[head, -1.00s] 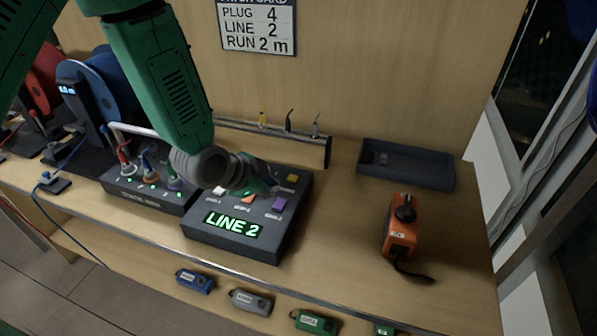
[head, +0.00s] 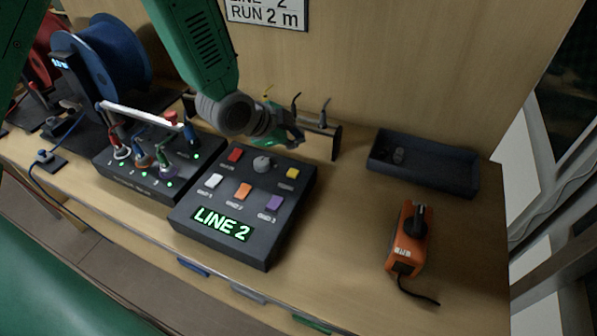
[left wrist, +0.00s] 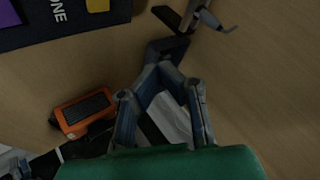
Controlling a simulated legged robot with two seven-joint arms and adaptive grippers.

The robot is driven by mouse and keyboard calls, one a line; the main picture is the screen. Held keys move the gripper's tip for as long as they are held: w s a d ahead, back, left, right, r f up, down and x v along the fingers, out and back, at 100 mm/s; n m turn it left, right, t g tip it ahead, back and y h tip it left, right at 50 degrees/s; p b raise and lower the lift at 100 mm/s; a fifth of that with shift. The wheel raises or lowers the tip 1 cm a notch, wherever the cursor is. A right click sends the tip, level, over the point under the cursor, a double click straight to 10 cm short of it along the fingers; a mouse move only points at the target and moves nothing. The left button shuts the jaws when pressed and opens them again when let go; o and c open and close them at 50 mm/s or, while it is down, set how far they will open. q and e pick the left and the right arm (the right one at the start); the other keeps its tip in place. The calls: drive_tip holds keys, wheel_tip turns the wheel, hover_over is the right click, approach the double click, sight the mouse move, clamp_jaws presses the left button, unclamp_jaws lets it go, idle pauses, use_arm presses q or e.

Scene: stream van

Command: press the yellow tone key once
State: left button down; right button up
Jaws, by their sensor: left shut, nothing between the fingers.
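The yellow tone key (head: 292,173) sits at the back right corner of the dark key box (head: 190,232), whose display reads LINE 2. The key also shows at the top edge of the left wrist view (left wrist: 97,5), with part of a label ending in "ONE" beside it. My left gripper (head: 297,139) is shut and empty, just behind the box's back edge in the picture, near the tool rack. Its fingers meet in the left wrist view (left wrist: 165,70), with the key off to their upper left. The gripper is apart from the key. My right gripper is not in view.
Red (head: 235,155), white (head: 213,181), orange (head: 243,191) and purple (head: 274,203) keys and a grey knob (head: 262,164) share the box. A tool rack (head: 334,143) stands behind. An orange device (head: 408,240) and dark tray (head: 425,178) are to the right.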

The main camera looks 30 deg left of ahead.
use_arm(q)
drive_tip(key=b, duration=0.4)
hover_over(290, 172)
drive_tip(key=f, duration=0.5)
drive_tip(key=shift+a+f, duration=0.15)
drive_tip(key=shift+a, duration=0.1)
drive_tip(key=f+b, duration=0.1)
drive_tip(key=d+f+b, duration=0.1)
drive_tip(key=f, duration=0.1)
drive_tip(key=shift+w+d, duration=0.15)
drive_tip(key=shift+d, duration=0.05)
drive_tip(key=shift+d+f+b, duration=0.15)
drive_tip(key=shift+d+b, duration=0.15)
drive_tip(key=shift+b, duration=0.05)
drive_tip(key=shift+a+f, duration=0.15)
drive_tip(key=shift+a, duration=0.7)
drive_tip(key=shift+d, duration=0.7)
drive_tip(key=shift+a, duration=0.6)
drive_tip(key=shift+d+f, duration=0.2)
drive_tip(key=shift+d, duration=0.6)
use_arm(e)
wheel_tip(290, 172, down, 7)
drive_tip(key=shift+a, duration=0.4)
